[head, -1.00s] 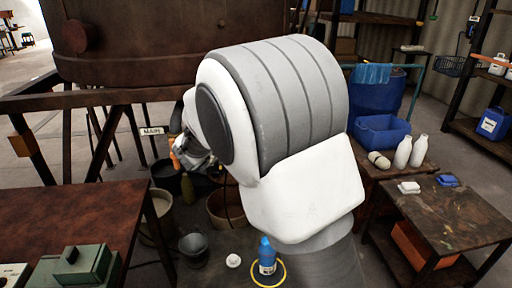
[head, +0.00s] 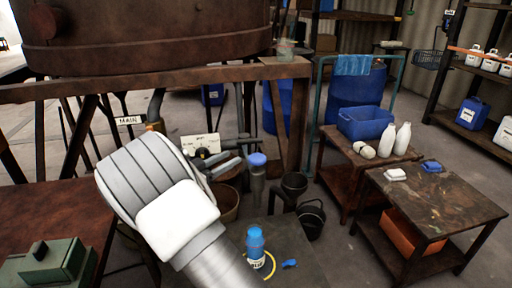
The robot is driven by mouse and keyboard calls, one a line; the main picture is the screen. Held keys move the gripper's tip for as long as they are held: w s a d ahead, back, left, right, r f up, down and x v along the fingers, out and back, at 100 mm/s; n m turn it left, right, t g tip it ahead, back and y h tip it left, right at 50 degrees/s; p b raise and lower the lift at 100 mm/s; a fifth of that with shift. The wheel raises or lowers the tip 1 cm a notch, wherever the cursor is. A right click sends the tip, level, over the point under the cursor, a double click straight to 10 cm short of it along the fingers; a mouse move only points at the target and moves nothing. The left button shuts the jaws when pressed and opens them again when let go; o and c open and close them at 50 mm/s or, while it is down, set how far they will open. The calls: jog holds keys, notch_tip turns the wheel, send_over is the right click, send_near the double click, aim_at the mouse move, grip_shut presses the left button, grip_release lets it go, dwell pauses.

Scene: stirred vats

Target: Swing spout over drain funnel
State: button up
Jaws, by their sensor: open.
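My arm's white and grey elbow fills the lower left middle and hides much behind it. Two grey bars just right of it look like my gripper (head: 243,151), open with a gap between the fingers and nothing seen in it. Close to its right stands an upright grey pipe piece with a blue top (head: 257,161). I cannot tell whether it touches the gripper, or whether it is the spout.
A large rusty vat (head: 150,38) stands above on a steel frame (head: 150,83). A tan bucket (head: 226,203), a black bucket (head: 311,219) and a blue bottle (head: 255,246) are below. Side tables (head: 440,200) stand at right, a rusty bench (head: 50,215) at left.

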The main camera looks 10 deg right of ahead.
jog(key=b+x, duration=0.2)
jog(key=x, duration=1)
grip_shut()
dwell(1.1)
